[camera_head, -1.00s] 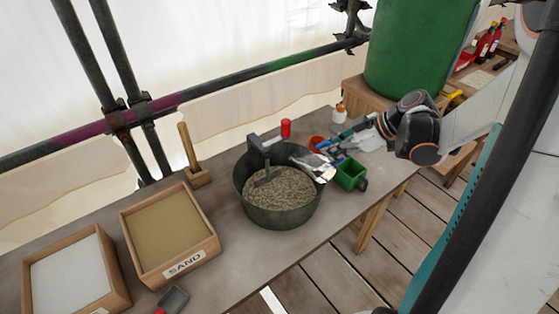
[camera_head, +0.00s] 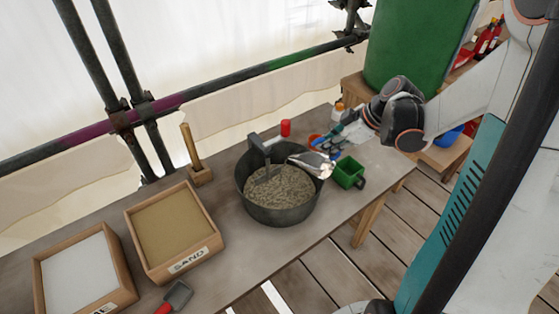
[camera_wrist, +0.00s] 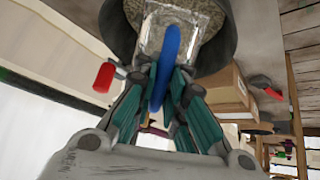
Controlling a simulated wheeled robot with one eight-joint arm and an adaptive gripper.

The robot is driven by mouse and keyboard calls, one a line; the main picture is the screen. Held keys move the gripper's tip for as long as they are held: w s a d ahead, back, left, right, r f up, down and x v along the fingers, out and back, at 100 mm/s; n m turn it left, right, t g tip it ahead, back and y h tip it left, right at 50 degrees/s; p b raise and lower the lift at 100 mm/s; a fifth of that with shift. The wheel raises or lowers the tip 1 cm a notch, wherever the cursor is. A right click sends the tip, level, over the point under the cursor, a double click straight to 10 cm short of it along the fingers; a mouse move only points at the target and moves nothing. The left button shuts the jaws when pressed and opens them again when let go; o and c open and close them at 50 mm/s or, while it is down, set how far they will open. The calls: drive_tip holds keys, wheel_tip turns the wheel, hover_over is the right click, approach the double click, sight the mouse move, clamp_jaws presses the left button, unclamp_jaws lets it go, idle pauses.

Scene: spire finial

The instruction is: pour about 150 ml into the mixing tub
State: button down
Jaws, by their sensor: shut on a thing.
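The mixing tub (camera_head: 282,214) is a dark round bucket on the bench, holding grey-brown grainy mix, with a grey tool standing in it. My gripper (camera_head: 332,148) is above the tub's right rim. In the wrist view my gripper (camera_wrist: 168,78) is shut on the blue handle of a clear jug (camera_wrist: 166,32). The jug (camera_head: 312,162) shows in the head view, tilted over the right part of the tub. The tub (camera_wrist: 232,45) lies beyond the jug in the wrist view. I cannot make out the liquid level or any stream.
A sand box (camera_head: 212,244) and a box of white powder (camera_head: 130,292) stand at the left. A green cup (camera_head: 350,174) stands close right of the tub. A wooden-handled tool (camera_head: 190,145) stands at the back. Scaffold poles (camera_head: 235,98) run behind the bench.

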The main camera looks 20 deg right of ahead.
drive_tip(key=shift+w+a+g+h+p, duration=0.35)
drive_tip(key=shift+a+h+p, duration=0.2)
drive_tip(key=shift+p, duration=0.35)
idle(1.2)
drive_tip(key=shift+w+a+r+g+h+p, duration=0.2)
drive_tip(key=shift+a+r+g+h+p, duration=0.15)
drive_tip(key=shift+p, duration=0.25)
drive_tip(key=shift+w+a+r+g+h+p, duration=0.1)
drive_tip(key=shift+w+a+r+h+p, duration=0.1)
drive_tip(key=shift+r+h+p, duration=0.3)
idle(0.5)
drive_tip(key=s+d+f+t+y+b, duration=0.1)
drive_tip(key=d+f+y+b, duration=0.1)
drive_tip(key=b, duration=0.1)
drive_tip(key=shift+s+d+f+b, duration=0.1)
drive_tip(key=shift+s+b, duration=0.05)
drive_tip(key=shift+b, duration=0.25)
drive_tip(key=shift+s+d+t+y+b, duration=0.2)
drive_tip(key=shift+d+t+y+b, duration=0.1)
drive_tip(key=shift+t+y+b, duration=0.25)
drive_tip(key=shift+s+f+y+b, duration=0.1)
drive_tip(key=shift+f+y+b, duration=0.2)
drive_tip(key=shift+b, duration=0.35)
drive_tip(key=shift+r, duration=0.1)
drive_tip(key=shift+s+d+f+t+y+b, duration=0.1)
drive_tip(key=shift+d+f+t+y+b, duration=0.3)
drive_tip(key=shift+b, duration=0.6)
drive_tip(key=shift+s+d+f+t+y+b, duration=0.15)
drive_tip(key=shift+t+y+b, duration=0.1)
drive_tip(key=shift+b, duration=0.15)
